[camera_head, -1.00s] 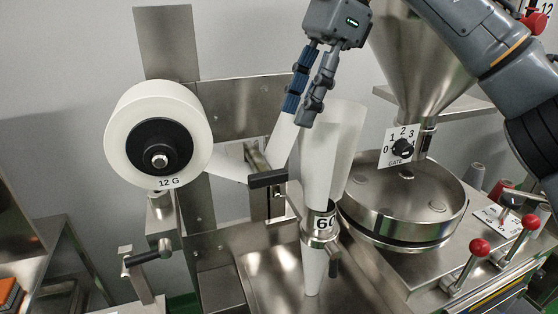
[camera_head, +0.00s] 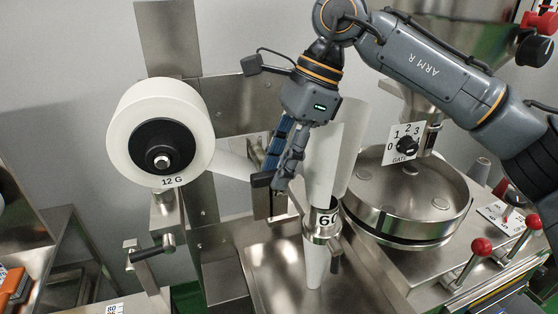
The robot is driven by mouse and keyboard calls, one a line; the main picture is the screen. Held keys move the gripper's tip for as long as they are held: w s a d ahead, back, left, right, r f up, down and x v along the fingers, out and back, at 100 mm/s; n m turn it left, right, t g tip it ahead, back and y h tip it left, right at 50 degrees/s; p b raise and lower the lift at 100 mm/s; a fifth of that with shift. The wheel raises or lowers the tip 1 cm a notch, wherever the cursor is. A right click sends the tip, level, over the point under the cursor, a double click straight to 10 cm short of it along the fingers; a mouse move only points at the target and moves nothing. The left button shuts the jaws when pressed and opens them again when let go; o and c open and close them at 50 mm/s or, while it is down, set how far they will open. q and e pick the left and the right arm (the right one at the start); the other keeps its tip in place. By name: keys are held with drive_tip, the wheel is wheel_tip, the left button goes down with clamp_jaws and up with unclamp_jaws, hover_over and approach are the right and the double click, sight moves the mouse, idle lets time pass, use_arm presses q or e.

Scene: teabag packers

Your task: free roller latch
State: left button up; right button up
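A short black handle (camera_head: 262,180), which looks like the roller latch, sits on the metal bracket between the paper roll and the forming tube. My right gripper (camera_head: 276,182) points down, with its fingertips at this handle and covering part of it. I cannot tell whether the fingers are closed on it. The rollers behind the handle are mostly hidden. A white paper web (camera_head: 233,163) runs from the roll (camera_head: 194,112) marked 12 G toward the bracket. My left gripper is not in view.
The white forming tube (camera_head: 346,150), with a collar (camera_head: 321,222) marked 60, stands close right of my gripper. A round steel drum (camera_head: 408,208) and a gate dial (camera_head: 407,145) are farther right. A crank handle (camera_head: 152,248) is at lower left.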

sight(264, 179)
clamp_jaws()
drive_tip(key=shift+s+f+m+b, duration=0.15)
drive_tip(key=shift+m+b, duration=0.35)
drive_tip(key=shift+b, duration=0.4)
drive_tip(key=s+m+t+b, duration=0.1)
drive_tip(key=m+b, duration=0.3)
drive_tip(key=s+a+m+t+h+b, duration=0.1)
drive_tip(key=m+t+b, duration=0.1)
drive_tip(key=m+b, duration=0.2)
drive_tip(key=s+m+t+b, duration=0.1)
drive_tip(key=m+t+b, duration=0.1)
drive_tip(key=m+b, duration=0.2)
drive_tip(key=shift+s+a+m+h, duration=0.25)
drive_tip(key=shift+m+h, duration=0.15)
drive_tip(key=shift+m, duration=0.6)
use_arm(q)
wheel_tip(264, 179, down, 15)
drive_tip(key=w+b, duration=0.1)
use_arm(e)
drive_tip(key=shift+s+a+r+m+t+h, duration=0.1)
drive_tip(key=shift+a+m+t+h, duration=0.15)
drive_tip(key=shift+m, duration=0.45)
drive_tip(key=shift+s+a+r+m+t+h, duration=0.15)
drive_tip(key=shift+m+h, duration=0.2)
drive_tip(key=shift+m, duration=0.35)
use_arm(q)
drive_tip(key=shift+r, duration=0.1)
use_arm(e)
drive_tip(key=shift+w+d, duration=0.1)
